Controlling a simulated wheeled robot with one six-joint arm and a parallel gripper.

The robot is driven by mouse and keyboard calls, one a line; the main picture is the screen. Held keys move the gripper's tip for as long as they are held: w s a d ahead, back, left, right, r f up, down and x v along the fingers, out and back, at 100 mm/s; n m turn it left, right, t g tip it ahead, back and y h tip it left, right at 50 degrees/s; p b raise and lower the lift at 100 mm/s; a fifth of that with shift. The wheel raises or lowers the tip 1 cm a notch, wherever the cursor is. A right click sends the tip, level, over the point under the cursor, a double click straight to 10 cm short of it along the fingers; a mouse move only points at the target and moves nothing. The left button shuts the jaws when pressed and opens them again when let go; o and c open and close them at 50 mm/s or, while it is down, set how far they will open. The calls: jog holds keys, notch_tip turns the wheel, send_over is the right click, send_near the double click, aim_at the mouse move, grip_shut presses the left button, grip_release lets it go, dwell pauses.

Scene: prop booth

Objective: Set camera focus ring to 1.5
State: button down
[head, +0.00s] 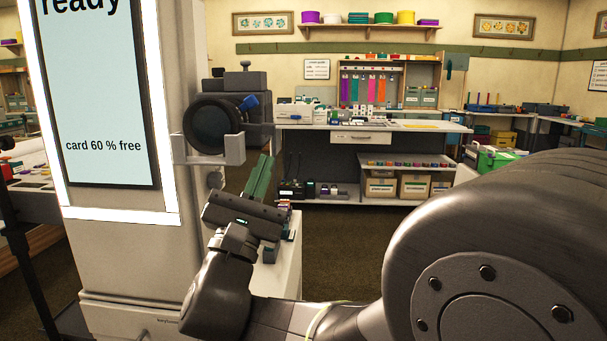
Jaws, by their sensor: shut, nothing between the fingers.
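The camera (240,92) is a dark grey box mounted on the right side of the white booth column. Any scale marks or numbers on the ring are too small to read. A grey bracket (222,150) sits around the lower part of the lens. My gripper (262,178) has green fingers, which are shut and empty. It is below and to the right of the lens, apart from the lever, with fingers pointing up.
The booth column (140,240) with a lit screen (95,90) reading "card 60 % free" stands close on the left. A low white cabinet (280,270) with small items is behind my gripper. A workbench (370,126) stands farther back. Open floor lies between.

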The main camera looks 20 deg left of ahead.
jog(key=w+f+b+v, duration=0.1)
jog(key=v, duration=1)
jog(key=shift+d, duration=0.65)
jog(key=shift+r, duration=0.1)
